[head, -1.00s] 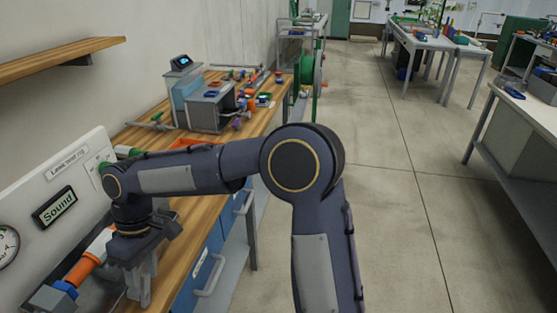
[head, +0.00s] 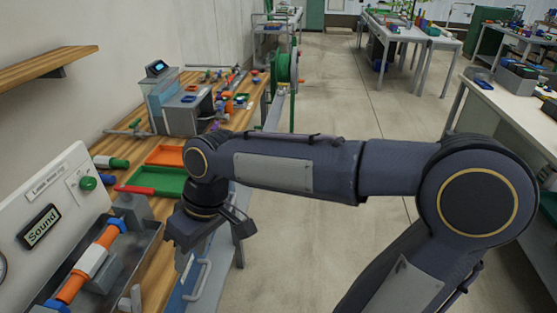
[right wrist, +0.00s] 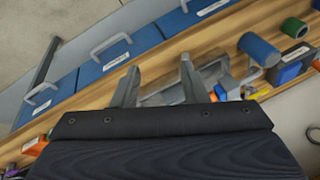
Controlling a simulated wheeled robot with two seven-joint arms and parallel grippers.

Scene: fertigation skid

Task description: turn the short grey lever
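A short grey piece (head: 135,297) stands at the bench's front edge beside the test rig's tray, at the lower left of the head view. It looks like the short lever, but I cannot be sure. My right gripper (head: 190,262) is to the right of it and farther back, over the bench's front edge. In the right wrist view the two fingers (right wrist: 160,80) are spread apart with nothing clearly held between them. My left gripper is not in view.
The leak test rig panel (head: 45,215) has a green button (head: 88,183) and a "Sound" display (head: 40,227). An orange and white pipe (head: 88,262) lies in the grey tray. Green (head: 160,181) and orange (head: 165,155) trays sit behind. Blue drawers (right wrist: 115,50) have protruding handles.

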